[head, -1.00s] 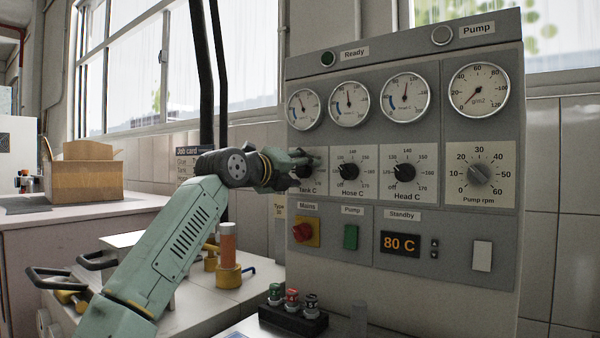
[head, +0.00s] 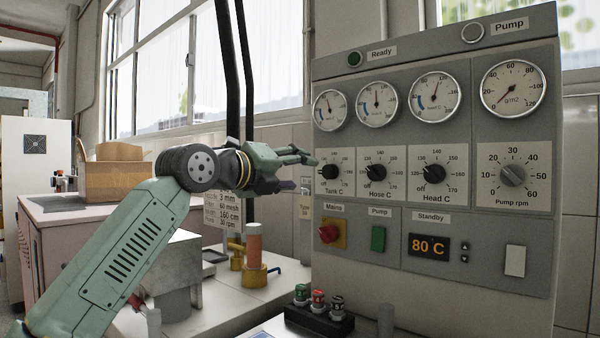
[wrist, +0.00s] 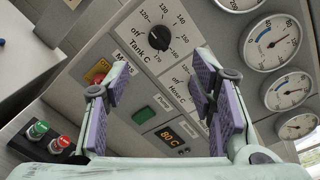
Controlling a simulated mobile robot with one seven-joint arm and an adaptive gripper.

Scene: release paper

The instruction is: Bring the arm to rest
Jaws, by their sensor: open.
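My gripper (head: 300,170) is at the left side of the grey control panel (head: 390,270), close to the Tank C knob (head: 330,172). In the wrist view my gripper (wrist: 160,100) shows two purple-padded fingers spread apart with nothing between them. The Tank C knob (wrist: 159,37) appears beyond and above the fingertips there, apart from them. In the head view my green arm reaches up from the lower left, bent at a dark joint.
The panel carries the Hose C knob (head: 376,173), Head C knob (head: 434,174), red mains switch (head: 330,233) and an 80 C display (head: 428,246). A brass fitting (head: 254,274) and a wooden box (head: 113,180) are on worktops at left.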

